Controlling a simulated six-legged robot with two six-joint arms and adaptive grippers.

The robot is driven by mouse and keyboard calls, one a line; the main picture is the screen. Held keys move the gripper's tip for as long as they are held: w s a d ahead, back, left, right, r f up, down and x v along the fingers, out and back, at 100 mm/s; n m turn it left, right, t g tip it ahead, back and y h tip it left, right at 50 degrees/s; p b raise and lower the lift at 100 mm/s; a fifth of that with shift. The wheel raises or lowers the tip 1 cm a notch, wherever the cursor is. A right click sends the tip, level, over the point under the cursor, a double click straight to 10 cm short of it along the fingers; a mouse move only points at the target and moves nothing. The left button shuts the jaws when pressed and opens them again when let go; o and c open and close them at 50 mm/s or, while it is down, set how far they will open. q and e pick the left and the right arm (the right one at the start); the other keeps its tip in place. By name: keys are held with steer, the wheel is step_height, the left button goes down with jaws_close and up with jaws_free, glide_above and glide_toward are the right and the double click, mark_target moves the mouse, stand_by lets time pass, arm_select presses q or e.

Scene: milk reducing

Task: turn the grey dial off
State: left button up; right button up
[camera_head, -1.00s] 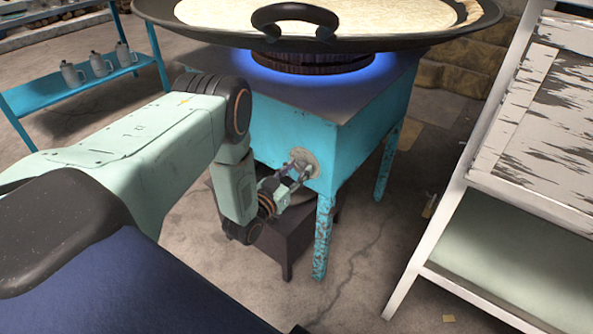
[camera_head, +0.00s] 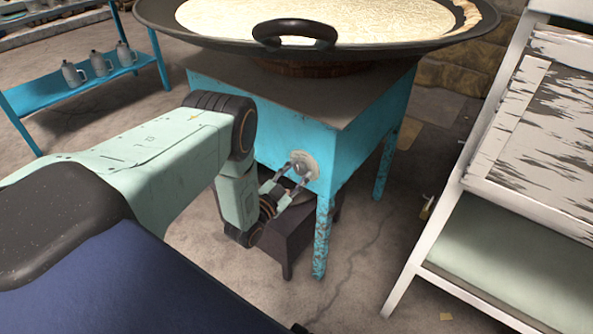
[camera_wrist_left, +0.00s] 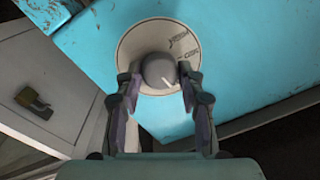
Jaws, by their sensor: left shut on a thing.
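The grey dial (camera_wrist_left: 158,72) sits at the centre of a round pale plate (camera_wrist_left: 137,42) with lettering, on the front of the blue stove (camera_head: 285,135). In the head view the plate (camera_head: 308,160) is partly covered by my gripper. My left gripper (camera_wrist_left: 158,80) has one finger on each side of the dial and is shut on it. The white mark on the dial points to the lower right in the wrist view. No blue glow shows under the large black pan (camera_head: 215,38). My right gripper is not in view.
The pan holds pale liquid (camera_head: 330,18) above the stove. A white shelf unit (camera_head: 440,215) with peeling paint stands at the right. A blue rack (camera_head: 110,82) with several metal jugs stands at the back left. Stone floor lies between.

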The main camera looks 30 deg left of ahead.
arm_select(q)
steer(key=shift+m, duration=1.1)
steer(key=o, duration=1.2)
steer(key=s, duration=1.2)
steer(key=shift+a+f, duration=0.15)
steer(key=shift+f, duration=0.15)
